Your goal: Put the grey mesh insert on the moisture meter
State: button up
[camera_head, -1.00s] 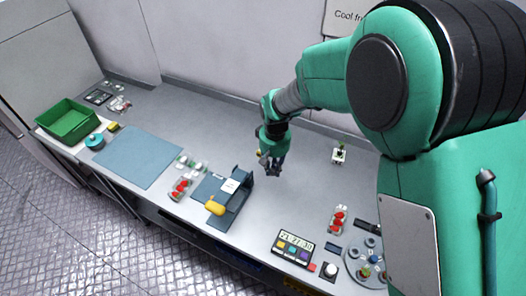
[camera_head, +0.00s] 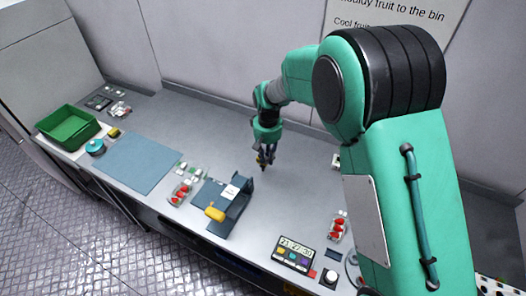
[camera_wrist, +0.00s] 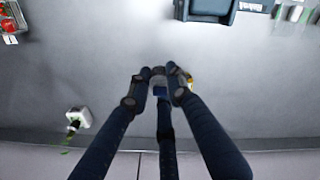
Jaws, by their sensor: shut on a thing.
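My gripper (camera_head: 265,163) hangs above the bare bench behind the blue press-like device. In the wrist view its fingers (camera_wrist: 160,82) are closed together around a small thing (camera_wrist: 160,91), mostly hidden, with grey and blue showing. A bit of yellow (camera_wrist: 191,82) shows beside the right finger. I cannot tell whether the held thing is the grey mesh insert. I cannot pick out the moisture meter with certainty. A small white device with a green top stands right of my gripper, partly behind my arm in the head view (camera_head: 336,161) and lower left in the wrist view (camera_wrist: 78,120).
The blue device (camera_head: 236,202) has a yellow handle (camera_head: 215,214). A blue mat (camera_head: 140,162) and green crate (camera_head: 68,125) lie left. Bench around my gripper is clear.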

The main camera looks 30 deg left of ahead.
jog(key=w+a, duration=0.4)
jog(key=w, duration=0.1)
jog(key=shift+a+f, duration=0.15)
jog(key=shift+f, duration=0.2)
jog(key=shift+f, duration=0.1)
jog(key=shift+f, duration=1.65)
jog(key=shift+f, duration=0.1)
jog(key=o, duration=0.7)
notch_tip(320, 180, up, 12)
